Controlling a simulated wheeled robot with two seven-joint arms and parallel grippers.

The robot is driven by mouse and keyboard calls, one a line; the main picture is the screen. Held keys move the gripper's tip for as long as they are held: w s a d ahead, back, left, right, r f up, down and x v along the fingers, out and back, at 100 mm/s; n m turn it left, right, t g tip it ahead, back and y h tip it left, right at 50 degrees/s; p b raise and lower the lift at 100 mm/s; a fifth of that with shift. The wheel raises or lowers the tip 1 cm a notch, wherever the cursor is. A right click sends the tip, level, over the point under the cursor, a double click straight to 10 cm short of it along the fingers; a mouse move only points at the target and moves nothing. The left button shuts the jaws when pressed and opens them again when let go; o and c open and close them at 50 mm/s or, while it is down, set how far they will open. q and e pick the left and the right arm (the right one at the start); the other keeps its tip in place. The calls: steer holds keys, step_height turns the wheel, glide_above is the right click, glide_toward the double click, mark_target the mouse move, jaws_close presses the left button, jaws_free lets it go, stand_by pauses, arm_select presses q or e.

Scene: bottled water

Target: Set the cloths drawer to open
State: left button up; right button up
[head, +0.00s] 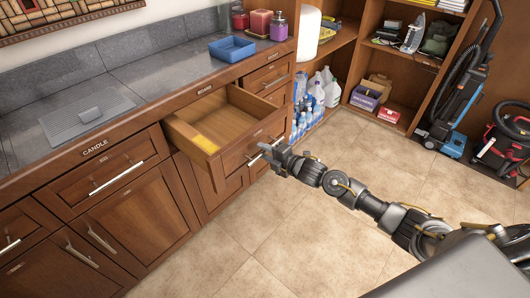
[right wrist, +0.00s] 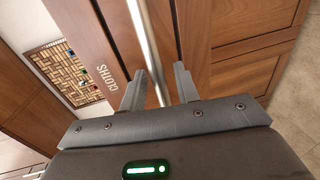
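The cloths drawer (head: 243,148) is a brown wooden drawer pulled out from the counter front, with a yellow item (head: 206,144) inside near its front. The fingers are apart, with gaps beside the bar, so the gripper is open around the handle. In the head view, my right gripper (head: 270,153) is at the drawer front. My left gripper is not in view.
A grey stone counter (head: 165,73) carries a blue tray (head: 232,48) and jars. Closed drawers and cabinet doors (head: 138,213) flank the drawer. Bottles and shelves stand at the back. Vacuum cleaners (head: 505,140) are at the right. The tiled floor (head: 300,235) is clear.

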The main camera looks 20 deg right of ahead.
steer(key=v, duration=1)
steer(key=shift+s+d+b, duration=0.2)
steer(key=shift+s+b, duration=0.1)
steer(key=shift+s, duration=0.05)
